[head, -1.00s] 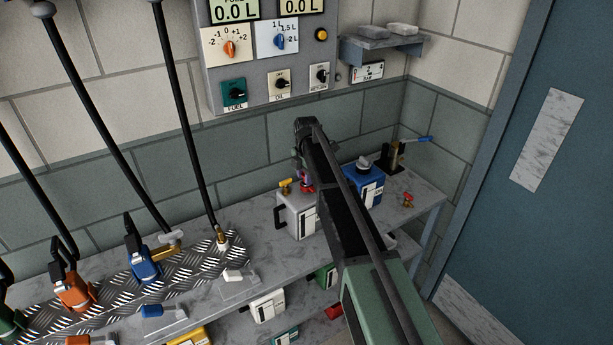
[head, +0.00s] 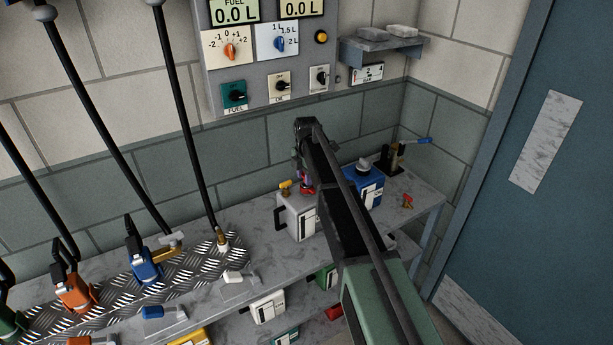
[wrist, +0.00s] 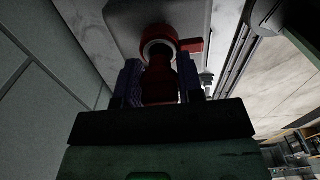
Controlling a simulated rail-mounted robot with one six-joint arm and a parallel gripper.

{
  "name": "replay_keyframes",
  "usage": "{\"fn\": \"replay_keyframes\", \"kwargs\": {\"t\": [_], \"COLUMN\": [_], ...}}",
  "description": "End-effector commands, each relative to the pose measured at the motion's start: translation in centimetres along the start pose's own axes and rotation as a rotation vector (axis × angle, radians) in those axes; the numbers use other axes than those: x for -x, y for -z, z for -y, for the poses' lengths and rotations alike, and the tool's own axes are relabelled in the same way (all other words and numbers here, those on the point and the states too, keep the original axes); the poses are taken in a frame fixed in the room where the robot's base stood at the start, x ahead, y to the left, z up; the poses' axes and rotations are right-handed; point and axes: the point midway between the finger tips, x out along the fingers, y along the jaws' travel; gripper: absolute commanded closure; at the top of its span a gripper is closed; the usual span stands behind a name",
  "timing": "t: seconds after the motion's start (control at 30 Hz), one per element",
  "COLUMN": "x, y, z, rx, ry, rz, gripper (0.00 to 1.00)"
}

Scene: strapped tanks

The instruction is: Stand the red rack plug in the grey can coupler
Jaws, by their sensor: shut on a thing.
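The grey can (head: 296,220) stands on the bench, with a black handle on its left side and a yellow valve on top. My gripper (head: 305,184) is over the can's top, partly hidden by my arm. In the wrist view my gripper (wrist: 160,84) is shut on the red rack plug (wrist: 160,88), with a dark finger on each side. The plug's far end lines up with a pale ring in a red collar, the coupler (wrist: 160,46), on the grey can's top. I cannot tell how far the plug is in the coupler.
A blue can (head: 364,191) stands just right of the grey can. A small red-handled fitting (head: 407,202) lies farther right on the bench. The wall and control panel (head: 268,60) are behind. A tread plate (head: 165,275) with nozzles and hoses is at the left.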

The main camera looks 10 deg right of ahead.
Motion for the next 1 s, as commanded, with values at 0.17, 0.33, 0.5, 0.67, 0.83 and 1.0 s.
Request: {"fn": "replay_keyframes", "kwargs": {"t": [0.17,0.33,0.5,0.67,0.83,1.0], "x": [0.0,0.0,-0.2,-0.6,-1.1,-1.5], "y": [0.0,0.0,0.0,0.0,0.0,0.0], "z": [0.0,0.0,0.0,0.0,0.0,0.0], "rx": [0.0,0.0,0.0,0.0,0.0,0.0], "ry": [0.0,0.0,0.0,0.0,0.0,0.0], "rz": [0.0,0.0,0.0,0.0,0.0,0.0], "gripper": [0.88,0.88,0.88,0.88,0.88,0.88]}}
